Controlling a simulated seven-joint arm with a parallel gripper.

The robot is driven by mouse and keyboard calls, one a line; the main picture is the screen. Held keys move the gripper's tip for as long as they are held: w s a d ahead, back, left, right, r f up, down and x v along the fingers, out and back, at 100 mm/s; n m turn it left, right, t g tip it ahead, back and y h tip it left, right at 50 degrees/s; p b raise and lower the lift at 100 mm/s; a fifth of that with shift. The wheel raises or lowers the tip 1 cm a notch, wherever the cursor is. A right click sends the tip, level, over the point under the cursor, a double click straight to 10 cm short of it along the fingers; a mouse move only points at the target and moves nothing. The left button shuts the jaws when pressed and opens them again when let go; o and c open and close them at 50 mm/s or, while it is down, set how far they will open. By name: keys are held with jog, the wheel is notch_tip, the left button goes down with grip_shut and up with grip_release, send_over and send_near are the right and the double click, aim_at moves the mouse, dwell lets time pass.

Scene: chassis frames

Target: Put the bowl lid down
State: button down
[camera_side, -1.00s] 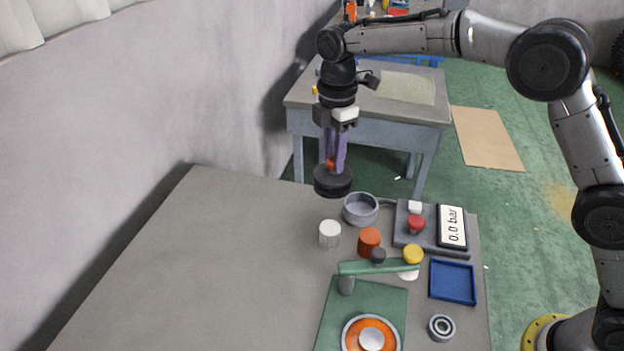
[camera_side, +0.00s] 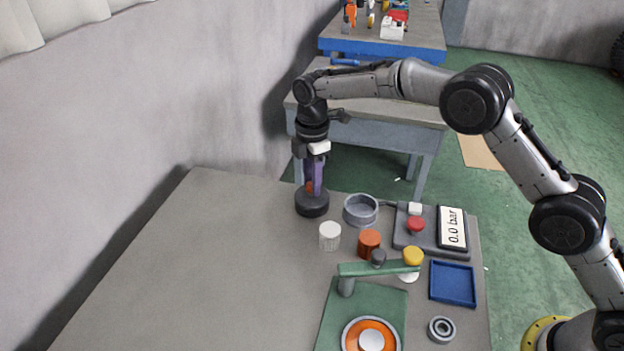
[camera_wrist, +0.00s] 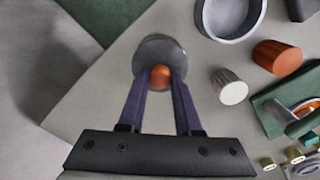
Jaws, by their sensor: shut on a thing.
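The bowl lid (camera_side: 312,203) is a dark round disc with an orange knob, at the far edge of the grey table. My gripper (camera_side: 314,184) points down over it, its purple fingers shut on the orange knob. In the wrist view the lid (camera_wrist: 150,52) lies between and beyond the fingertips (camera_wrist: 160,80). The lid is level and at or very near the table top; I cannot tell if it touches. The grey bowl (camera_side: 360,210) stands open just to the right of the lid, apart from it, and also shows in the wrist view (camera_wrist: 229,18).
A white ribbed cylinder (camera_side: 330,236) and an orange cylinder (camera_side: 369,243) stand in front. A gauge box (camera_side: 430,230) reading 0.0 bar, a blue tray (camera_side: 452,283), a bearing ring (camera_side: 441,328) and a green fixture (camera_side: 360,300) are to the right. The table's left side (camera_side: 190,260) is clear.

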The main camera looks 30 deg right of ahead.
jog(key=c, duration=0.6)
grip_release()
jog(key=shift+f, duration=0.15)
notch_tip(320, 180, up, 12)
jog(key=shift+r, duration=0.2)
